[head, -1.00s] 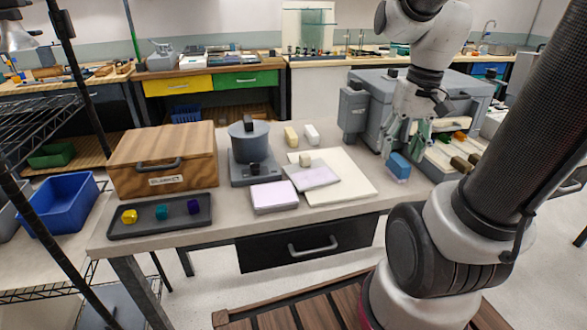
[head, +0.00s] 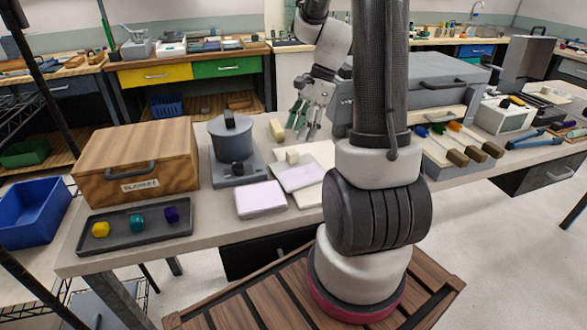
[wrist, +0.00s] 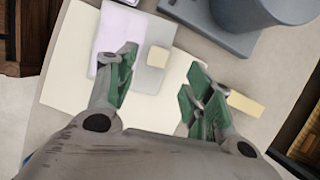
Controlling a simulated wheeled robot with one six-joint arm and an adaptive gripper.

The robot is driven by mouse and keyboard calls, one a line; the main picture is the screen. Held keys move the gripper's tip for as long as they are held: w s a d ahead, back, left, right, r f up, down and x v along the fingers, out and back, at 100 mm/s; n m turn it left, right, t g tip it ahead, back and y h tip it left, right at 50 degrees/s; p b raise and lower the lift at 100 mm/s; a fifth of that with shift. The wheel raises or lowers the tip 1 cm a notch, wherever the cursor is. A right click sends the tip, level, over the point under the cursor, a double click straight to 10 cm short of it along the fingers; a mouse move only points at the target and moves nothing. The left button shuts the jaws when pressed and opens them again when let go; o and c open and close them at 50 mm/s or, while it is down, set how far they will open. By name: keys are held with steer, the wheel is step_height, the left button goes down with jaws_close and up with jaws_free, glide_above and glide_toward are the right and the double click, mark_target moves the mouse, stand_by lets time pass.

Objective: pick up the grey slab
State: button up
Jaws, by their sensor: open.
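The grey slab (wrist: 150,78) lies flat on a cream board (wrist: 68,75) in the wrist view. A small cream block (wrist: 157,56) rests on the grey slab, and a lavender slab (wrist: 112,32) adjoins or overlaps it on the left; I cannot tell which. In the head view, the cream block (head: 292,157) and lavender slab (head: 303,178) show on the board, but the grey part is hard to separate. My gripper (head: 303,124) is open and empty, above the back of the board. In the wrist view, its green-padded fingers (wrist: 162,65) are spread wide.
A yellowish block (head: 277,130) stands behind the board, near my gripper. A grey pot-like device (head: 231,145) and a wooden box (head: 138,160) stand to the left. Another lavender slab (head: 261,200) lies in front. A dark tray (head: 120,238) holds coloured pieces.

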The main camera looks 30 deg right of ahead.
mark_target(292, 152)
steer(key=x, duration=0.7)
steer(key=shift+s+a+f, duration=0.1)
steer(key=shift+a+f, duration=0.1)
steer(key=shift+f, duration=0.15)
jaws_close()
